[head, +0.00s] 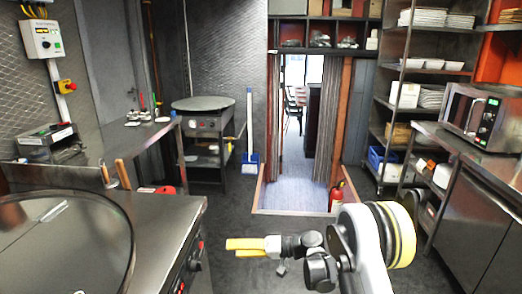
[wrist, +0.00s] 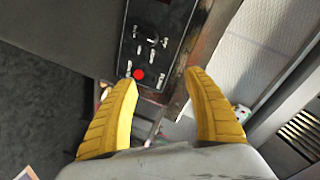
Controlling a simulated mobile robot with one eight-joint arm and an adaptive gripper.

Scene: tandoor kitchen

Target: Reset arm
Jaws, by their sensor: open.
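My gripper (head: 250,248) has yellow fingers and shows in the lower middle of the head view, stretched out to the left over the open floor. In the wrist view my gripper (wrist: 165,88) has its two yellow fingers spread apart with nothing between them. Behind the fingers in the wrist view is a dark control panel (wrist: 157,38) with a red button or lamp. It stands beyond the fingertips, and I see no contact with it.
A steel counter with a large round pan (head: 60,240) is at the near left. A round griddle stand (head: 203,104) stands farther back. A microwave (head: 480,115) sits on the right counter. A red fire extinguisher (head: 336,196) stands by the doorway. The middle floor (head: 235,215) is clear.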

